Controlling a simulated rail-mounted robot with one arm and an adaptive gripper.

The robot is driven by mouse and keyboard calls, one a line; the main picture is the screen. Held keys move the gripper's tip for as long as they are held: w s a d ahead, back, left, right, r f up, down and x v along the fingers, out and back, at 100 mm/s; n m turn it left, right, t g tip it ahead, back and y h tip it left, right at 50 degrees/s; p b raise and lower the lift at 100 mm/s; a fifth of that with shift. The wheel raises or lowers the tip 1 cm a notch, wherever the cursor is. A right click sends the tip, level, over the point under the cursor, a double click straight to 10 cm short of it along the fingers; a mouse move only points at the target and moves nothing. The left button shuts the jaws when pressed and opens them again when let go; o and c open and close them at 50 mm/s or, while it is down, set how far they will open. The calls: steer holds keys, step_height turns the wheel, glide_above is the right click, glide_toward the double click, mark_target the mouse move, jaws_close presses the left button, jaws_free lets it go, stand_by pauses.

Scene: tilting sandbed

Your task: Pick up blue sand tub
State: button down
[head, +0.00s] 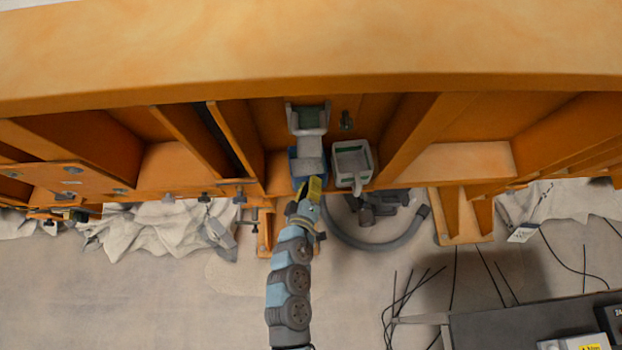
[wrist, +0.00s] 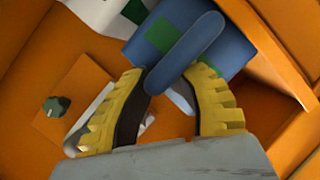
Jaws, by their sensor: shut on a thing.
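In the wrist view the tub (wrist: 205,28) is blue with a green patch, and a rounded blue handle (wrist: 184,52) sticks out towards me. My gripper (head: 310,184) is at the tub's near side in the head view. In the wrist view the yellow ribbed fingers of my gripper (wrist: 175,85) are on either side of the handle, shut on it. The tub's underside is hidden.
A white and green tub (head: 352,163) stands close on the right. A grey-white chute (head: 308,119) with green inside is right behind the blue tub. Orange beams (head: 408,135) flank the bay, and a large orange rim (head: 330,45) hangs above. A grey hose (head: 385,245) curves below.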

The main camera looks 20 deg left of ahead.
steer(key=r, duration=0.2)
steer(key=shift+s+r, duration=0.25)
steer(key=shift+r, duration=0.1)
steer(key=shift+s+d, duration=0.1)
steer(key=shift+s, duration=0.2)
steer(key=f+b+v, duration=0.3)
steer(key=v, duration=1.3)
steer(key=shift+s+d+b, duration=0.15)
steer(key=shift+s+b, duration=0.15)
steer(key=shift+s, duration=0.3)
steer(key=shift+s+r, duration=0.1)
steer(key=shift+s, duration=0.05)
